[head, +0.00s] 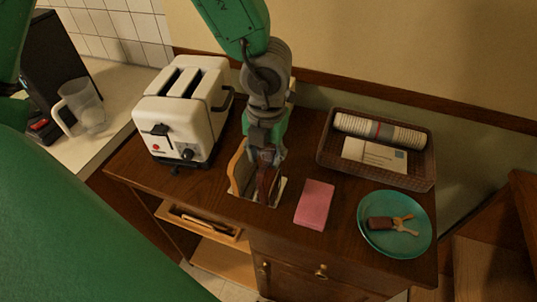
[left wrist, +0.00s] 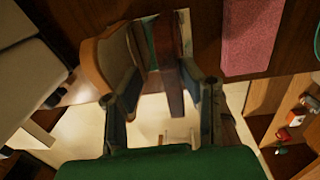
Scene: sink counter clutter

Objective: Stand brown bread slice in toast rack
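The brown bread slice (head: 265,184) stands on edge, dark and thin, below my left gripper (head: 264,158). In the left wrist view the brown slice (left wrist: 170,88) is seen edge-on between the two fingers of the left gripper (left wrist: 163,80). The fingers are spread, with a visible gap on the left side of the slice; contact on the right is unclear. A paler slice with a tan crust (head: 238,172) stands to the left, also in the wrist view (left wrist: 108,62). The toast rack (head: 281,189) is mostly hidden; a pale part shows. My right gripper is not in view.
A white toaster (head: 183,112) stands left of the slices. A pink sponge or cloth (head: 314,204) lies close on the right. Beyond are a teal plate (head: 373,246) and a brown basket (head: 330,161).

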